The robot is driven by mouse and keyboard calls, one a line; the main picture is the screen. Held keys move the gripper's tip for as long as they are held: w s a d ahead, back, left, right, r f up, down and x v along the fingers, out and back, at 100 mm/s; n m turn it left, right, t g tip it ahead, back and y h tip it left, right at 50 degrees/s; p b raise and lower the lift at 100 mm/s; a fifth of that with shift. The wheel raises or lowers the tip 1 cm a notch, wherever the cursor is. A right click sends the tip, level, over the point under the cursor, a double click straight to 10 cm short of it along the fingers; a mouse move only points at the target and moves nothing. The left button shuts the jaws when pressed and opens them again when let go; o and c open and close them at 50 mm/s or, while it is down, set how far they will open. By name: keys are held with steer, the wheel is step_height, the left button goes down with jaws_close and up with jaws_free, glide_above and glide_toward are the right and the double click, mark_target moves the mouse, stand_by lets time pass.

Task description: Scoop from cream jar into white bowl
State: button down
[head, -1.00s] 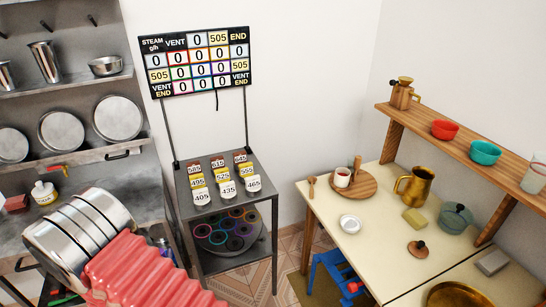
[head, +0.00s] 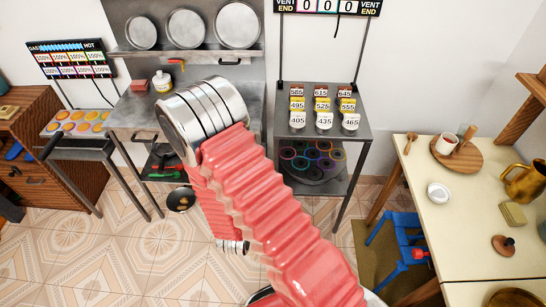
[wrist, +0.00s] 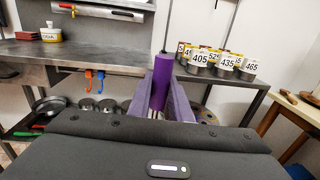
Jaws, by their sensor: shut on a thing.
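In the wrist view my gripper (wrist: 168,105) is shut on a purple handle (wrist: 160,75), which stands upright between the purple fingers. The handle's lower end is hidden, so I cannot tell what tool it belongs to. The small white bowl (head: 438,193) sits on the cream table at the right of the head view, well away from my arm. A white jar with a yellow band (head: 162,81) stands on the metal counter and also shows in the wrist view (wrist: 50,32). I cannot tell if it is the cream jar. My gripper is hidden in the head view.
Numbered cans (head: 323,108) stand on a metal stand (head: 355,132). The table (head: 458,230) also holds a round wooden board (head: 470,157) with a white cup (head: 446,143), and a brass pitcher (head: 525,182). A blue stool (head: 402,235) stands beside it. Tiled floor is open at the left.

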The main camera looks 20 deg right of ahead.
steer(key=s+d+r+m+g+h, duration=0.15)
steer(key=d+m+g+h, duration=0.4)
steer(key=d, duration=1.85)
step_height(320, 180, up, 11)
steer(key=m+g+h, duration=0.4)
steer(key=m+g, duration=0.3)
steer(key=g, duration=0.4)
glide_above(446, 145)
steer(key=s, duration=0.2)
steer(key=w, duration=0.1)
steer(key=w+d, duration=0.1)
steer(key=w+t, duration=0.1)
steer(key=shift+w+d+r+n, duration=0.1)
steer(key=shift+w+d+n, duration=0.15)
steer(key=shift+w, duration=0.05)
steer(key=shift+f, duration=0.25)
steer(key=shift+f, duration=4.95)
